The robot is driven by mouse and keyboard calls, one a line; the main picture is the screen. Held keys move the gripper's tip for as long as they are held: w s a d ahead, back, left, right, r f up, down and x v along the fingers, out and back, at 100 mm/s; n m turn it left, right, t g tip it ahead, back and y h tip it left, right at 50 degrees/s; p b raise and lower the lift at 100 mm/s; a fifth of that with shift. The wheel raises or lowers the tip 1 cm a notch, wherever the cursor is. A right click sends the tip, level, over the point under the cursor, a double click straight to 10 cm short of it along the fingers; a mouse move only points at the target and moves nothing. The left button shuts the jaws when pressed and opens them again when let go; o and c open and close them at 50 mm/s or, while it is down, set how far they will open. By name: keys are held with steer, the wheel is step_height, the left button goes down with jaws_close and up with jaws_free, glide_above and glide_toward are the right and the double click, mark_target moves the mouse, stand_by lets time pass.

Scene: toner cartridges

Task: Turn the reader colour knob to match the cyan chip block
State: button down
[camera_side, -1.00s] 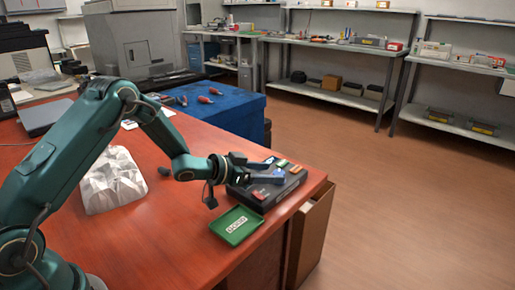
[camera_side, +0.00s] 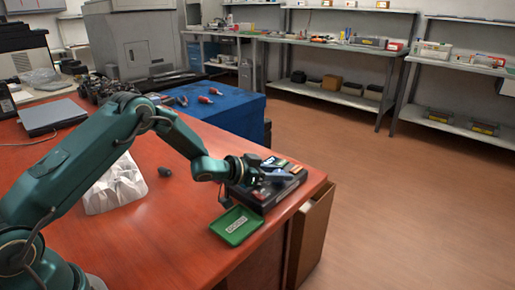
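A black reader box (camera_side: 262,203) sits near the right corner of the red-brown table. My gripper (camera_side: 274,177) is low over the top of the box, pointing right. Its fingers cover the middle of the box, so the colour knob is hidden. I cannot tell which block is the cyan chip, nor whether the fingers are apart or closed.
A green tray (camera_side: 235,226) with a pale label lies in front of the box by the table edge. Crumpled white sheeting (camera_side: 116,188) and a small dark object (camera_side: 165,172) lie to the left. An open drawer (camera_side: 311,240) juts out at right.

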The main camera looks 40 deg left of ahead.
mark_target(282, 192)
steer(key=shift+n+y, duration=0.3)
steer(key=shift+y, duration=0.1)
steer(key=shift+d+n+t+y, duration=0.1)
steer(key=shift+n+t+y, duration=0.2)
steer(key=shift+n+y, duration=1.4)
steer(key=n+y, duration=0.4)
steer(key=y, duration=0.1)
steer(key=shift+d+g, duration=0.1)
steer(key=shift+g, duration=0.3)
steer(key=shift+n+g+y, duration=1.2)
steer(key=shift+n+y, duration=0.6)
steer(key=shift+y, duration=0.1)
steer(key=shift+a+r+n+g+y, duration=0.1)
steer(key=shift+a+n+g+y, duration=0.15)
steer(key=shift+n+g+y, duration=0.3)
steer(key=c, duration=0.5)
jaws_free()
steer(key=shift+v, duration=2.55)
